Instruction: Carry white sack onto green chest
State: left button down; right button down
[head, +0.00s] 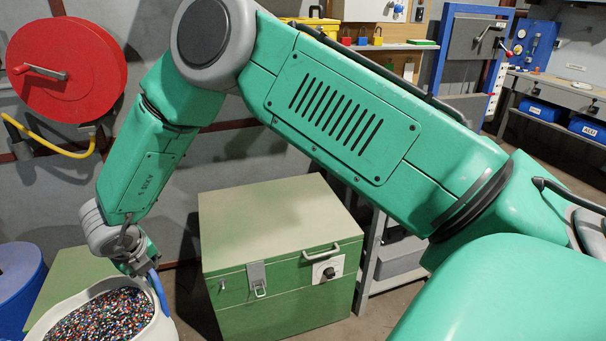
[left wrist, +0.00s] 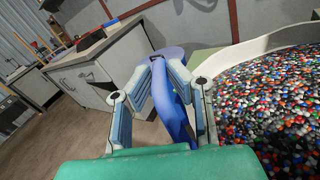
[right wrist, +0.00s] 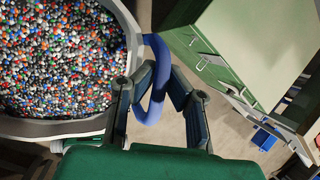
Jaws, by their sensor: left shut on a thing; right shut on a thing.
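The white sack (head: 162,322) is open-topped and full of multicoloured granules, at the bottom left of the head view. Its rim also shows in the left wrist view (left wrist: 236,56) and the right wrist view (right wrist: 72,128). My right gripper (head: 138,262) is shut on a blue handle (right wrist: 158,85) at the sack's right side. My left gripper (left wrist: 175,95) is shut on another blue handle (left wrist: 180,118); it is outside the head view. The green chest (head: 275,285), with a pale flat lid and front latch, stands right of the sack. The sack's underside is hidden.
A pale green surface (head: 72,272) lies just behind the sack, and a blue drum (head: 20,285) stands at its left. A red reel (head: 66,70) hangs on the wall. Grey shelving (head: 400,262) stands right of the chest, whose lid looks bare.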

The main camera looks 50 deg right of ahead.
aim_at(274, 210)
jog(key=l+z, duration=0.1)
jog(key=z, duration=0.8)
jog(key=i+l, duration=0.5)
jog(key=i, duration=0.15)
jog(key=i+l, duration=0.5)
jog(key=i, duration=0.15)
